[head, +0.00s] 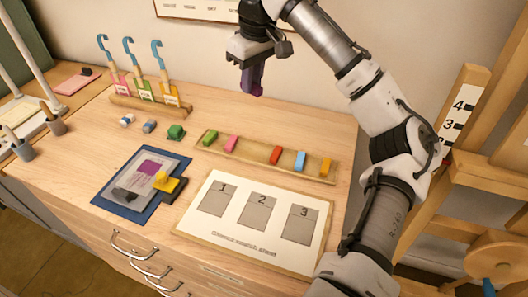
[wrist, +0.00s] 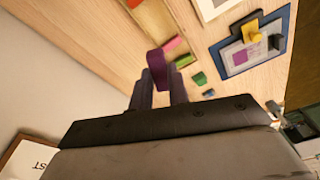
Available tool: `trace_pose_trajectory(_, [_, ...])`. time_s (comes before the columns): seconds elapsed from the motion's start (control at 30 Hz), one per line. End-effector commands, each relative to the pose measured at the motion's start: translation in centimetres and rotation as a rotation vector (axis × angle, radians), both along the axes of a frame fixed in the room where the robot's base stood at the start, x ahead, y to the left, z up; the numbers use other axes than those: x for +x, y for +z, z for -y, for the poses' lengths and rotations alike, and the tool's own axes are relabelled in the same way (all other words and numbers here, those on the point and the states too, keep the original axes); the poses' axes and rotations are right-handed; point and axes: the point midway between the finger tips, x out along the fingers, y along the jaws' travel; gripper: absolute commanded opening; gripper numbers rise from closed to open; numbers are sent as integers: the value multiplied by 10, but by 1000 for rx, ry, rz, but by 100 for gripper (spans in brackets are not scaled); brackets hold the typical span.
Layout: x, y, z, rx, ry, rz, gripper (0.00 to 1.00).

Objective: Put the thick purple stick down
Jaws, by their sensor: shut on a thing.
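The thick purple stick (head: 258,85) is held in my gripper (head: 254,70), high above the back of the table near the wall. In the wrist view the purple stick (wrist: 158,66) sits between the fingers of my gripper (wrist: 160,84), which is shut on it. Its lower end points down and is clear of the table. A wooden tray (head: 254,158) lies below on the table, holding a green stick (head: 210,138), a pink stick (head: 232,144), a red stick (head: 275,155), a blue stick (head: 300,161) and an orange stick (head: 325,167). A bare gap shows between pink and red.
A numbered card (head: 240,243) lies in front of the tray. A blue clipboard (head: 112,198) with a yellow block (head: 165,183) lies to its left. A green block (head: 176,132) and a rack (head: 148,108) with hooked tools stand at the back left. An easel (head: 465,100) stands right.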

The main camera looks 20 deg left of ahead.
Motion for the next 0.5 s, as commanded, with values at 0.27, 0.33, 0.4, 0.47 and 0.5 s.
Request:
trace_pose_trajectory(0.27, [-1, -69, 0, 2, 0, -7, 0])
trace_pose_trajectory(0.33, [-1, -86, 0, 2, 0, -7, 0])
trace_pose_trajectory(0.4, [-1, -103, 0, 2, 0, -8, 0])
trace_pose_trajectory(0.47, [-1, -116, 0, 3, 0, -6, 0])
trace_pose_trajectory(0.5, [-1, -124, 0, 3, -1, -6, 0])
